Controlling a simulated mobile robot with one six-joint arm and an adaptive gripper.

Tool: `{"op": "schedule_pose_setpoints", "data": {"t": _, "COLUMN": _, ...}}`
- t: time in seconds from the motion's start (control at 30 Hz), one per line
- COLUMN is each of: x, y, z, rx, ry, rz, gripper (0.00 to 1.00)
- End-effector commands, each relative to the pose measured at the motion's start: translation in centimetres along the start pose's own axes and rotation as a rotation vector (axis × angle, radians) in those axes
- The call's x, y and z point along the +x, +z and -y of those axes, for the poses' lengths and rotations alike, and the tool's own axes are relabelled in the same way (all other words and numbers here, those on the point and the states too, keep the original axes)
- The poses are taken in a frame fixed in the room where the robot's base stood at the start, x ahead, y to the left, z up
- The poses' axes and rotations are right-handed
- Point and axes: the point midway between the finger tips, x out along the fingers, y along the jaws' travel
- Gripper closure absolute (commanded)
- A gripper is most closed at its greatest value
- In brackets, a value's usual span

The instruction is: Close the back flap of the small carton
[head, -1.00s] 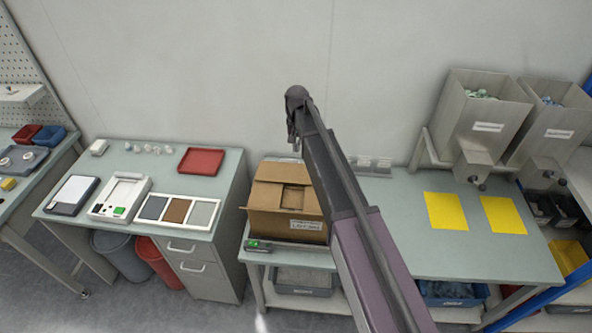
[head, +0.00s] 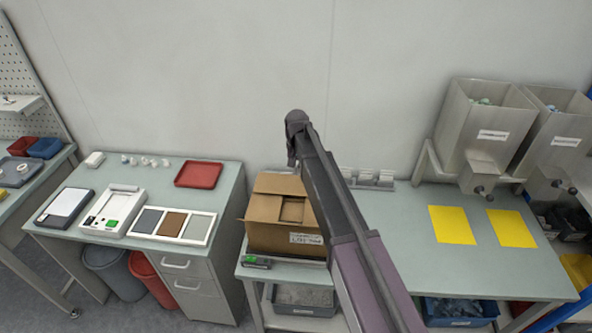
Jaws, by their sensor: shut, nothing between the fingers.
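The small carton (head: 275,237) is an open brown box with a white label on its front, standing on the middle bench. Its back flap (head: 280,184) shows as a tan panel along the rear of the top. It looks raised, but its exact tilt is hard to tell. A gap in the top shows a lighter inner panel (head: 292,209). My gripper (head: 291,162) points down just behind and above the back flap, small and dark, and is shut and empty. I cannot tell whether it touches the flap. My arm hides the carton's right side.
A small device with a green light (head: 257,262) sits at the bench's front left. Two yellow mats (head: 452,225) lie further right, below metal hoppers (head: 490,125). A red tray (head: 199,174) is on the left bench.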

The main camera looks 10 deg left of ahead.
Motion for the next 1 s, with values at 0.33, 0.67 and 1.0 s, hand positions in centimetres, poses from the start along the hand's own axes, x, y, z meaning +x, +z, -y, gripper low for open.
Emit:
{"op": "schedule_pose_setpoints", "data": {"t": 0.33, "x": 3.0, "y": 0.0, "z": 0.0, "rx": 0.0, "ry": 0.0, "rz": 0.0, "gripper": 1.0}}
{"op": "schedule_pose_setpoints", "data": {"t": 0.67, "x": 5.5, "y": 0.0, "z": 0.1, "rx": -0.001, "ry": 0.0, "rz": 0.0, "gripper": 1.0}}
{"op": "schedule_pose_setpoints", "data": {"t": 1.0, "x": 7.7, "y": 0.0, "z": 0.1, "rx": -0.002, "ry": 0.001, "rz": 0.001, "gripper": 1.0}}
